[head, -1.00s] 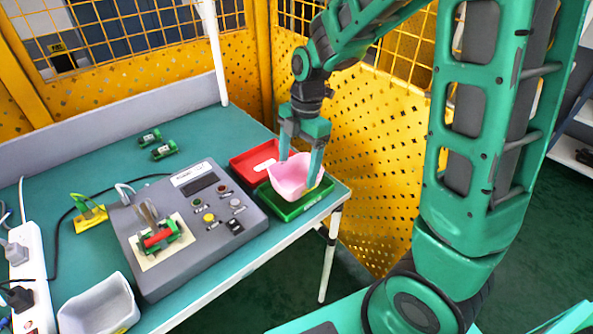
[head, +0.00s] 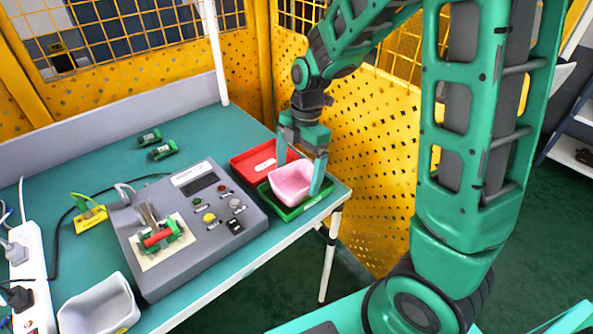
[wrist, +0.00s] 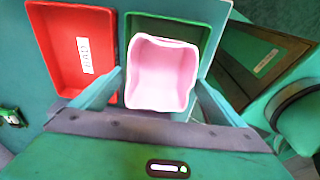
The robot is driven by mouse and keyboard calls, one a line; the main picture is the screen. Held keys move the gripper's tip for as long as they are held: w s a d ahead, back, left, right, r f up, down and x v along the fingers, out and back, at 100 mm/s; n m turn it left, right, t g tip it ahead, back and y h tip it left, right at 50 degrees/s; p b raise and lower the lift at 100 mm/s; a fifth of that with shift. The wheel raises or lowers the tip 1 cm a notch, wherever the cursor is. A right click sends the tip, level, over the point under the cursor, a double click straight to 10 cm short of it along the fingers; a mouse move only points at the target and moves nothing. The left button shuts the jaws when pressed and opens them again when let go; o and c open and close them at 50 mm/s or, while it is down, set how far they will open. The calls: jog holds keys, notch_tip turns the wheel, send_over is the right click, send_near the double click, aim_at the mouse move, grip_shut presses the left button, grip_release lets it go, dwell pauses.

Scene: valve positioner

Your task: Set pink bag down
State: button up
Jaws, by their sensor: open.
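The pink bag (head: 291,184) is an open-topped, soft-looking container. It sits in the green tray (head: 318,199) at the table's right end, and in the wrist view the bag (wrist: 161,74) covers much of the tray (wrist: 197,31). My gripper (head: 298,177) is open, with one finger on each side of the bag. The bag's underside is hidden.
A red tray (head: 247,167) with a white label lies beside the green one. A grey control box (head: 180,255) with buttons and a red-handled valve part stands to the left. A grey bin (head: 98,305), power strip (head: 30,270) and two green cylinders (head: 163,151) are also on the table.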

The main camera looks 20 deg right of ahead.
aim_at(302, 186)
notch_tip(302, 186, up, 12)
jog(key=d, duration=0.2)
jog(key=s+d+m, duration=0.5)
jog(key=s+m, duration=0.2)
jog(key=m, duration=0.2)
jog(key=s+d+f+m+h, duration=0.1)
jog(key=s+d+m, duration=0.4)
jog(key=s+m, duration=0.3)
jog(key=s+d+f+m, duration=0.1)
jog(key=s+d+m, duration=0.4)
jog(key=s+m, duration=0.3)
jog(key=m, duration=0.3)
jog(key=shift+s+d+f+t, duration=0.15)
jog(key=shift+d+f+t, duration=0.05)
jog(key=shift+d+t, duration=0.1)
jog(key=shift+w+f+h, duration=0.25)
jog(key=shift+w+h, duration=0.05)
jog(key=shift+w, duration=0.3)
